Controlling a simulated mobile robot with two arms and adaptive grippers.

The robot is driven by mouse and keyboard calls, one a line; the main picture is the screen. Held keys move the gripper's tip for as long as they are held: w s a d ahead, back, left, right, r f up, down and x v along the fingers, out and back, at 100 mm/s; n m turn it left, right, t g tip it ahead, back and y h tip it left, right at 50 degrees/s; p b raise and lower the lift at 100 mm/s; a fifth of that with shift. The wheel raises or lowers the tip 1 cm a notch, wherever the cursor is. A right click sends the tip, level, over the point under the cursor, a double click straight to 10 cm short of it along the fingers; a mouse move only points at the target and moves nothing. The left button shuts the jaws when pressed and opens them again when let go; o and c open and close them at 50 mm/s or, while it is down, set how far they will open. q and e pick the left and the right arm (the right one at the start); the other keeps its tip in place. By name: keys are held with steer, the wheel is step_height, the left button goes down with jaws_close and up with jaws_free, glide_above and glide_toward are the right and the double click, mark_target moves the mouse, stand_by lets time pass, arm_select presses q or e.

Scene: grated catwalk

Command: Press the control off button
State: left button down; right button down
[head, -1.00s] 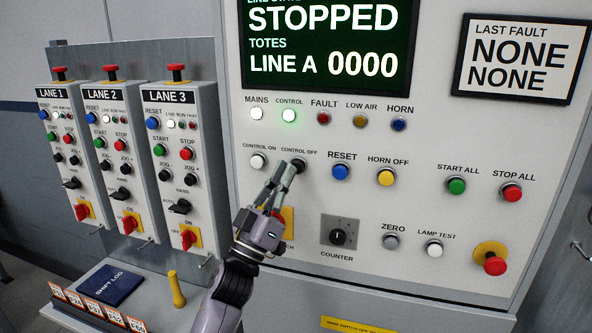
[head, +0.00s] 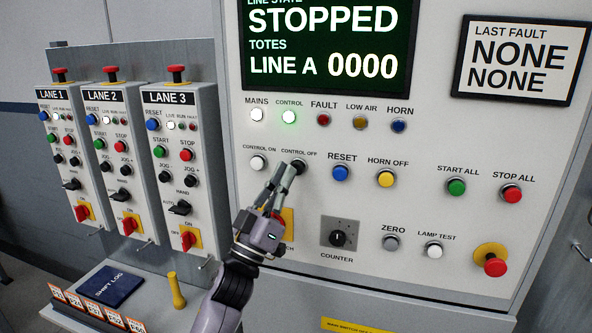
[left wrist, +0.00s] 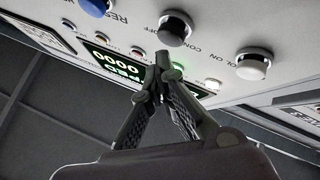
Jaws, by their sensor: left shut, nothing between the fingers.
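The control off button (head: 297,167) is a black round button on the large white panel, right of the white control on button (head: 258,162). In the left wrist view the black control off button (left wrist: 174,28) shows above the fingertips, with the control on button (left wrist: 253,64) to its right. My left gripper (head: 287,170) is shut and empty, its fingertips just below and left of the control off button. In the left wrist view the fingertips (left wrist: 157,70) look close to the button; I cannot tell whether they touch it. The control lamp (head: 289,117) glows green-white. My right gripper is not in view.
The blue reset button (head: 340,172) and yellow horn off button (head: 386,177) sit to the right. Three lane boxes stand at left, above a shelf with a shift log (head: 112,284) and a yellow peg (head: 176,290).

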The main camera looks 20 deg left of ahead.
arm_select(q)
steer(key=shift+w, duration=0.1)
steer(key=shift+w, duration=0.35)
steer(key=shift+w, duration=0.8)
stand_by(1.1)
stand_by(0.3)
steer(key=shift+s+p, duration=0.3)
steer(key=shift+s, duration=0.9)
steer(key=shift+s, duration=0.1)
steer(key=s+p, duration=0.1)
steer(key=s, duration=0.4)
steer(key=shift+a+p, duration=0.1)
steer(key=shift+p, duration=0.25)
